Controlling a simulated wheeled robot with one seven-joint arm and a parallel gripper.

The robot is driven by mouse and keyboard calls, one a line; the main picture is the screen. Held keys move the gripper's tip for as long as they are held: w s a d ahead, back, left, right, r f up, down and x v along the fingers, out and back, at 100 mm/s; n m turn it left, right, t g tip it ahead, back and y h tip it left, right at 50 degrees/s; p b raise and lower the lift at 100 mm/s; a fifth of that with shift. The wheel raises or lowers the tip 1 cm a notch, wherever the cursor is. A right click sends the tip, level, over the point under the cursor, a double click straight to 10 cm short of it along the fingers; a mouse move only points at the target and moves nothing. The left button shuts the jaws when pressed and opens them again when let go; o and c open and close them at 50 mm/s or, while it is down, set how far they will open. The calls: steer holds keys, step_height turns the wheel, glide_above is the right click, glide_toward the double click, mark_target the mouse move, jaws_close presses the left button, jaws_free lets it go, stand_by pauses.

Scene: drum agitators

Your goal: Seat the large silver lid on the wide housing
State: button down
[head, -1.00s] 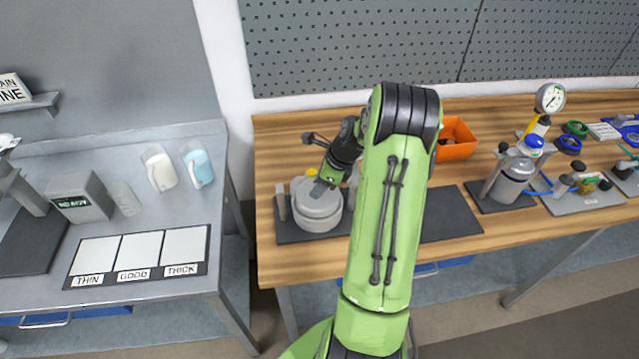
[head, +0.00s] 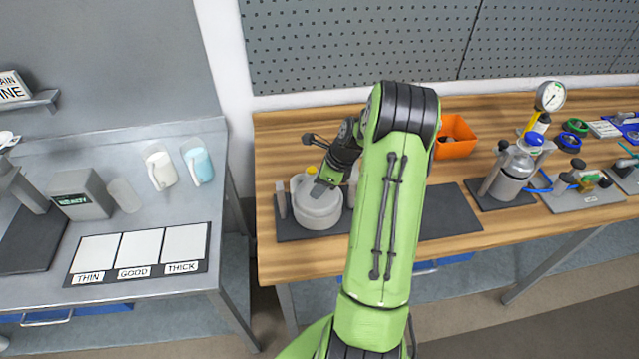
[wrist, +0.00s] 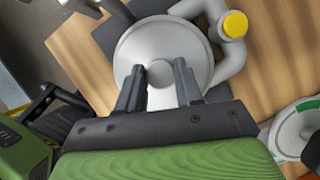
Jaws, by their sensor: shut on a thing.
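The large silver lid (wrist: 145,43) fills the middle of the wrist view as a broad round disc. My gripper (wrist: 160,78) is shut on the knob at its centre, one dark finger on each side. In the head view, the lid (head: 309,197) is over the wide housing (head: 317,218), a pale round body on a dark mat. The lid looks level and roughly centred; I cannot tell whether it touches the housing's rim all round. My gripper (head: 327,181) and wrist hide part of the lid's right side.
A curved grey pipe with a yellow cap (wrist: 235,24) rises close beside the lid. An upright grey piece (head: 281,200) stands left of the housing. An orange bin (head: 456,137) and a gauge vessel (head: 512,178) are farther right. The dark mat right of my arm (head: 450,213) is bare.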

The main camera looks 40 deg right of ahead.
steer(key=c, duration=0.7)
jaws_free()
steer(key=shift+o, duration=0.2)
steer(key=p+v, duration=0.2)
steer(key=v, duration=1.4)
steer(key=shift+f, duration=0.1)
